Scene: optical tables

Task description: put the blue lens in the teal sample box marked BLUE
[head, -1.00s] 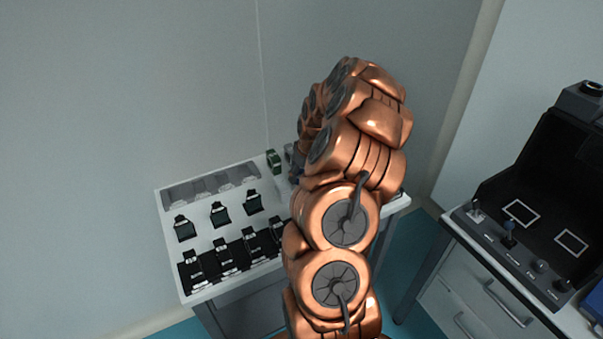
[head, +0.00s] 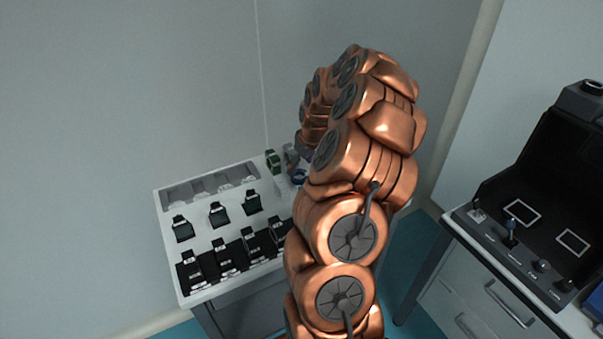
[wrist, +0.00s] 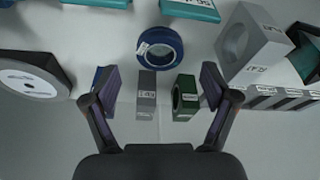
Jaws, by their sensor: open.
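The blue lens (wrist: 160,48), a thick blue ring with a white label, rests on the white table top. In the wrist view it lies ahead of my gripper (wrist: 159,76), centred between the fingers but beyond their tips. My gripper is open with nothing between its fingers gripped. Teal boxes lie at the top of the wrist view, one in the middle (wrist: 190,10) and one at the left (wrist: 98,3), both cut off. I cannot read which is marked BLUE.
A grey block (wrist: 146,98) and a green block (wrist: 186,97) stand close together near the fingers. A larger grey holed block (wrist: 252,45) is at right, a dark round thing with a white face (wrist: 32,80) at left. A dark bench device (head: 540,200) stands at far right.

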